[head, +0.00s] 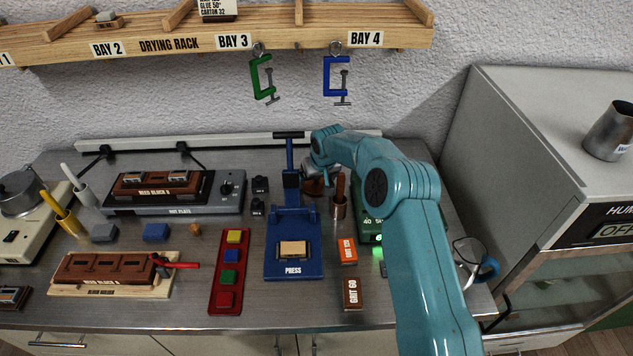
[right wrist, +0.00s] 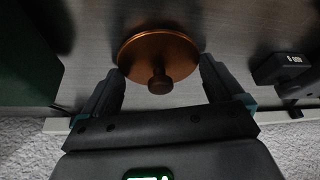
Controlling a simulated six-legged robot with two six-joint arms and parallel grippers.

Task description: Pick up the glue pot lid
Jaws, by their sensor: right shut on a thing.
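The glue pot lid (right wrist: 158,55) is a round copper disc with a small knob, seen close in the right wrist view. My right gripper (right wrist: 160,80) is shut on it, with one finger at each side of its rim. In the head view my right gripper (head: 318,172) is behind the blue press, and the lid (head: 314,188) shows as a copper patch under it, partly hidden. I cannot tell whether the lid touches the surface below. My left gripper is not in view.
The blue press (head: 292,225) with its upright lever stands just left of my right arm. A hot plate (head: 175,192) is at left. The drying rack (head: 200,35) with hanging clamps is above.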

